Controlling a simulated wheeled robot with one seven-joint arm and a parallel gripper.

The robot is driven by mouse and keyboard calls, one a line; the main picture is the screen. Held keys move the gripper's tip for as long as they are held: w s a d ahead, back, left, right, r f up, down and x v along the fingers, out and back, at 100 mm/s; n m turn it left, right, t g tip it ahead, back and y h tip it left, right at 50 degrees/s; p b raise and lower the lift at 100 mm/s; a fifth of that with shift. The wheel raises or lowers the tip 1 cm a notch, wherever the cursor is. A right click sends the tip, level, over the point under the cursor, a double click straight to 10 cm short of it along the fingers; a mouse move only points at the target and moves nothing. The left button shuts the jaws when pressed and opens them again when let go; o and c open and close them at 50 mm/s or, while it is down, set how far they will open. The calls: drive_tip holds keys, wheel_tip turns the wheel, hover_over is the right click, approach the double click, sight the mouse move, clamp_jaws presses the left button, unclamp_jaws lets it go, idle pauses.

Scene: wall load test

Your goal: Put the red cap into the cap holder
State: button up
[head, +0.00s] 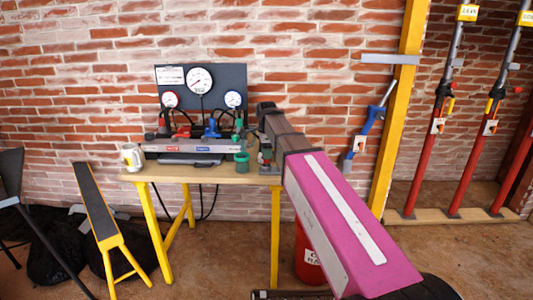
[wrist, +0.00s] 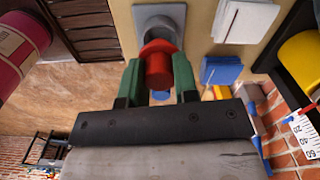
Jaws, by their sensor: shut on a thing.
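The red cap (wrist: 158,68) is between the two green fingertips of my gripper (wrist: 158,84) in the wrist view. The gripper is shut on it. A grey square piece with a rounded hollow (wrist: 160,14) is directly beyond the cap and looks like the cap holder. The cap overlaps its near edge in the picture; I cannot tell whether they touch. In the head view my gripper (head: 265,158) is at the right end of the table, and the cap cannot be made out there.
A blue block (wrist: 221,71) and a white block (wrist: 245,20) lie right of the cap.

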drive_tip(key=shift+f, duration=1.45)
idle(0.9)
drive_tip(key=o, duration=1.5)
drive_tip(key=shift+r, duration=0.1)
drive_tip(key=shift+r, duration=3.9)
